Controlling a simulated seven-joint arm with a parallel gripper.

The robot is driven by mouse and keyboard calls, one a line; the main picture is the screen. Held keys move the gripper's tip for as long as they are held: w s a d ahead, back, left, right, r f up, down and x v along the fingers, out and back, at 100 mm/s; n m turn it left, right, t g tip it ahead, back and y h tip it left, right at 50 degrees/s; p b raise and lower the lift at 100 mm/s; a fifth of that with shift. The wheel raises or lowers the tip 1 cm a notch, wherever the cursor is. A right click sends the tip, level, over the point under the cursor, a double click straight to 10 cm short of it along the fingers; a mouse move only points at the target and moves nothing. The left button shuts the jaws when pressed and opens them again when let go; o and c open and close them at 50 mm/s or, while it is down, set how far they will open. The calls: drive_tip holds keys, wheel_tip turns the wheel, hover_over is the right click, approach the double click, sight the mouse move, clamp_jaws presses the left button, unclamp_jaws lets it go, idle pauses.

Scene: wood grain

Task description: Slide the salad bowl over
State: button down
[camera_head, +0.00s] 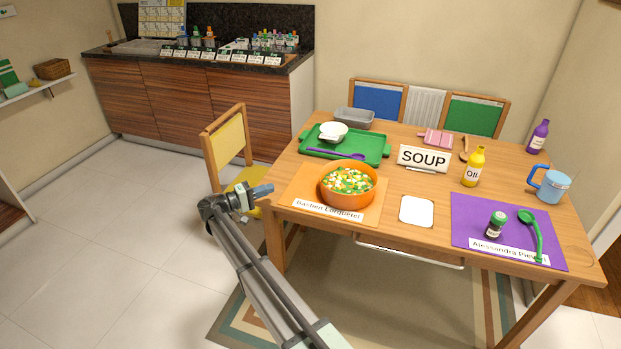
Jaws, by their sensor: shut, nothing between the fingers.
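An orange bowl (347,200) filled with chopped green, white and orange pieces is the one that looks like the salad bowl. It stands upright on an orange placemat (308,180) near the front left of the wooden table (405,180). The mat bears a name label (328,209) just in front of the bowl. My gripper (268,189) is shut and empty, at the table's left edge. It points right toward the bowl and appears apart from it, with a gap between.
A green tray (376,158) with a white bowl (333,129) and purple spoon lies behind. A SOUP sign (423,160), white square (417,211) and yellow oil bottle (473,167) stand to the right. A purple mat (470,215) lies at front right. A yellow chair (228,150) stands left.

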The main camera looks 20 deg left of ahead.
sight(368, 192)
drive_tip(key=w, duration=0.1)
drive_tip(key=w+d+r, duration=0.1)
drive_tip(key=w+d, duration=0.1)
drive_tip(key=shift+r+g, duration=0.25)
drive_tip(key=shift+g, duration=0.05)
drive_tip(key=x, duration=0.9)
drive_tip(key=shift+s+d, duration=0.1)
drive_tip(key=shift+d, duration=1.2)
drive_tip(key=shift+w+d, duration=0.25)
drive_tip(key=shift+d, duration=0.75)
drive_tip(key=d, duration=2.2)
drive_tip(key=shift+w+d, duration=0.1)
drive_tip(key=shift+d, duration=0.15)
drive_tip(key=shift+a, duration=0.1)
drive_tip(key=shift+a, duration=0.1)
